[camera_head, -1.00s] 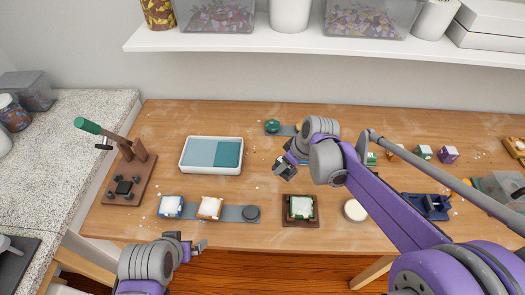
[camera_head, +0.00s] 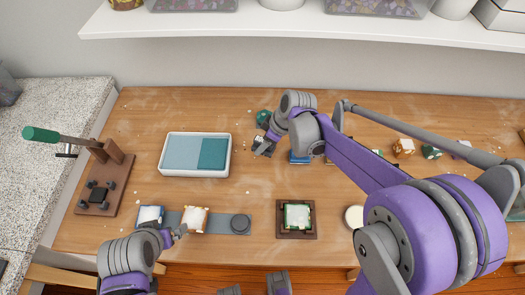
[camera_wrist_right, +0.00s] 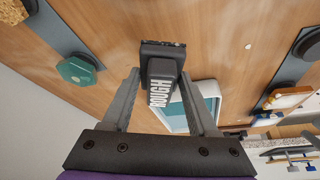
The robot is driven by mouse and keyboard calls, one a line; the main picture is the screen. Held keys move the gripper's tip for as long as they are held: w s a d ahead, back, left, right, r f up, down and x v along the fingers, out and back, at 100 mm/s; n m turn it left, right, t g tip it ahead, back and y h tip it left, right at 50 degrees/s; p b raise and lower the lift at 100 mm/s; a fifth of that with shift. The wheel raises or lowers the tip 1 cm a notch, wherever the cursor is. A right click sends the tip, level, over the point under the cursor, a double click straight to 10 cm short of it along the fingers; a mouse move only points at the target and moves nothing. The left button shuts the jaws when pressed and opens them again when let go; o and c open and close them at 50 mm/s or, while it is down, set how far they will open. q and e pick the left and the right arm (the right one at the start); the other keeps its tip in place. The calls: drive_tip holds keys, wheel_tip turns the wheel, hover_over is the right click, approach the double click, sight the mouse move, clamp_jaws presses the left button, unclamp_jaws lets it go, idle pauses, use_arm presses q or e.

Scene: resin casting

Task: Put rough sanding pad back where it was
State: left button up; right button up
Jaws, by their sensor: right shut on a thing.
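The rough sanding pad (camera_wrist_right: 160,68) is a dark block with "ROUGH" in white letters on its side. My right gripper (camera_wrist_right: 158,88) is shut on it, one finger on each side, and the pad points away from the wrist. In the head view my right gripper (camera_head: 262,147) is over the back half of the table, between the white-rimmed tray (camera_head: 229,150) and the green hexagonal piece (camera_head: 264,117). The pad is small and dark there. My left gripper (camera_head: 178,234) is at the front edge near the blocks; its finger opening is unclear.
A grey strip (camera_head: 220,222) at the front carries a blue-white block (camera_head: 150,214), an orange-white block (camera_head: 194,218) and a dark disc (camera_head: 240,223). A brown mould frame (camera_head: 296,233) stands right of it. A green-handled press (camera_head: 98,190) stands left. My right arm hides part of the back table.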

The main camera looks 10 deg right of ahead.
use_arm(q)
drive_tip(key=shift+f, duration=0.3)
use_arm(e)
drive_tip(key=shift+f, duration=2.5)
use_arm(q)
drive_tip(key=shift+f, duration=0.1)
use_arm(e)
drive_tip(key=shift+f, duration=0.1)
use_arm(q)
drive_tip(key=shift+b, duration=0.3)
use_arm(e)
drive_tip(key=o, duration=1.3)
